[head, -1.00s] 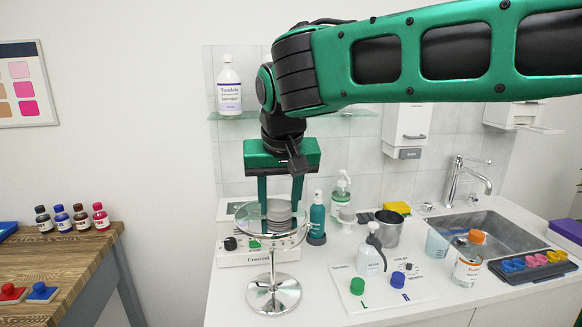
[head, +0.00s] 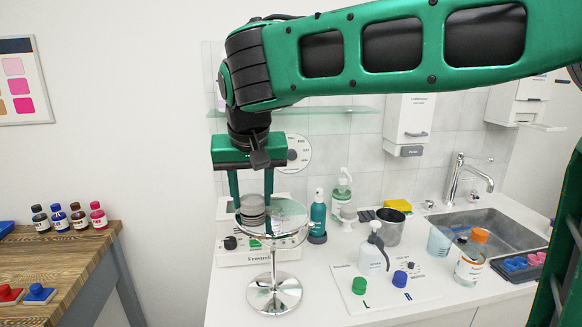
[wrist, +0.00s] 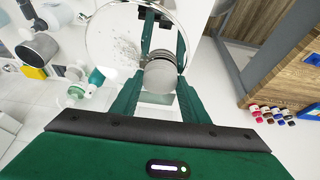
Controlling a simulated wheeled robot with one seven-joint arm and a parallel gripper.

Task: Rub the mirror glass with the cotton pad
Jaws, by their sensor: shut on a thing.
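The round mirror (head: 288,213) lies face up, nearly flat, on a chrome stand with a round base (head: 274,295). My gripper (head: 251,200) is above the left part of its glass, fingers pointing down, shut on the grey round cotton pad (head: 253,214). The pad is at the glass, with its reflection right against it; I cannot tell for sure whether it touches. In the wrist view the pad (wrist: 160,76) sits between the fingers near the mirror's rim. Specks of grime (wrist: 124,50) show on the glass beside it.
A labelled device (head: 232,256) stands behind the mirror. A teal bottle (head: 318,215), a pump bottle (head: 373,252) on a white board and a metal cup (head: 391,229) stand to the right. The sink (head: 490,232) is farther right. A wooden table (head: 75,255) is at left.

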